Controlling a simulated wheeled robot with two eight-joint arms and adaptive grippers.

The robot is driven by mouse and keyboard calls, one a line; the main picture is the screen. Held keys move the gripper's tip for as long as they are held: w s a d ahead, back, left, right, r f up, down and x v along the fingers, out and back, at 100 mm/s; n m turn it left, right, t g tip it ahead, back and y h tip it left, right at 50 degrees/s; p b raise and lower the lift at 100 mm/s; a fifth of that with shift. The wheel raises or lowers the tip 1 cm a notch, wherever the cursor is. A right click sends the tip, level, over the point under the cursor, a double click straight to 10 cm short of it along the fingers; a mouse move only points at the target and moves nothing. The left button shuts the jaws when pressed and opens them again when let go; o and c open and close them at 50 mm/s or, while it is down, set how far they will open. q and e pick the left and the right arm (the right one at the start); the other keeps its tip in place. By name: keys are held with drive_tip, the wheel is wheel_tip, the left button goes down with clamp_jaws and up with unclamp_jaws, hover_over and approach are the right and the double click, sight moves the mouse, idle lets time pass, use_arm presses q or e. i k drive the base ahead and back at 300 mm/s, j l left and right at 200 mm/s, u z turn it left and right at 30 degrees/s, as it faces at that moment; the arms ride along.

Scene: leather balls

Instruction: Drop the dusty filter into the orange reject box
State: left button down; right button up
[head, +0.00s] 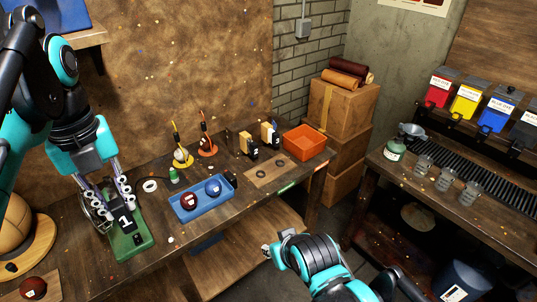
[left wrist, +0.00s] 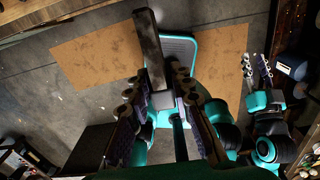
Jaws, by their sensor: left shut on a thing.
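The dusty filter (left wrist: 148,48) is a dark, worn bar held between the fingers of my left gripper (left wrist: 160,98) in the left wrist view. In the head view my left gripper (head: 110,202) is over the left part of the bench, at a green holder (head: 132,248). A black block marked 1 (head: 124,221) shows between its fingers there; I cannot tell whether it touches the holder. The orange reject box (head: 304,142) stands open near the bench's far right end, well away from this gripper. My right gripper (left wrist: 257,68) is open and empty in the left wrist view.
A blue tray (head: 202,209) with a red and a blue ball lies between the left gripper and the orange box. Two yellow-and-black blocks (head: 248,145) (head: 269,135) and two upright brushes (head: 182,157) (head: 206,148) stand behind. Stacked boxes (head: 343,106) rise past the orange box.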

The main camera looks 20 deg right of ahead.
sight(304, 143)
drive_tip(key=i+l+z, duration=0.15)
drive_tip(key=l, duration=0.35)
drive_tip(key=i+l+z, duration=0.1)
drive_tip(key=i+l, duration=0.2)
drive_tip(key=l, duration=0.2)
drive_tip(key=i+l+z, duration=0.15)
drive_tip(key=l, duration=0.3)
drive_tip(key=i+l+z, duration=0.1)
drive_tip(key=i+l, duration=0.45)
drive_tip(key=i, duration=0.15)
drive_tip(key=i+l+z, duration=0.1)
drive_tip(key=i, duration=0.25)
drive_tip(key=l, duration=0.1)
